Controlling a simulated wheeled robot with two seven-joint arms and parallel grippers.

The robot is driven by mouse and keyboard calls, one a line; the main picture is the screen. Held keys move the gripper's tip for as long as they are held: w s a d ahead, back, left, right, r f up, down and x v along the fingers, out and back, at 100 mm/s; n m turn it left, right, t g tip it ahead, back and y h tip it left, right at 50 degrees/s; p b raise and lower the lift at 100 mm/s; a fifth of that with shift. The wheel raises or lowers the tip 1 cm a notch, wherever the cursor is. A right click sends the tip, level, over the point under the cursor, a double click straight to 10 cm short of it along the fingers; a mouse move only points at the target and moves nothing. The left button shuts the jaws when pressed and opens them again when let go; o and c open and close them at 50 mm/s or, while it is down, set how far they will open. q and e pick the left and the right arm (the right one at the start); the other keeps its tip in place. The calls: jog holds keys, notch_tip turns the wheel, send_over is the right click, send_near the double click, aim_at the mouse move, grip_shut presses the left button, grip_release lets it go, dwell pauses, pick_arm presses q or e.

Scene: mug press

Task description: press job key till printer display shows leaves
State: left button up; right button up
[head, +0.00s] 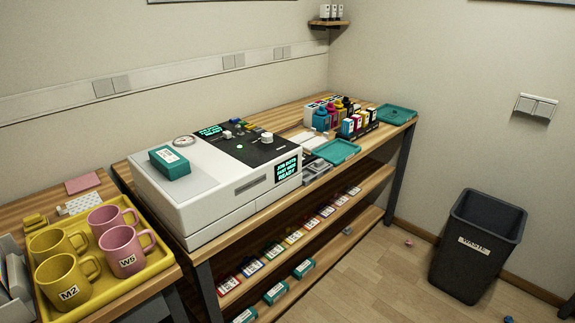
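The printer (210,195) is a large white machine on the wooden bench, with a black control panel (262,151) on its top right. Its front display (287,172) has teal text that seems to read "JOB DOTS", a middle line too small to read surely, and "READY". A smaller lit display (210,131) sits at the back of the panel. The panel carries a round lit green spot (239,147), a pale knob (266,137) and several small keys (238,123); I cannot tell which is the job key. Neither of my grippers is in view.
A teal labelled box (170,163) and a round gauge (184,141) are on the printer's top. A yellow tray (150,276) with several mugs is at left. Teal trays (337,152) and ink bottles stand right of the printer. A black bin (478,245) is on the floor.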

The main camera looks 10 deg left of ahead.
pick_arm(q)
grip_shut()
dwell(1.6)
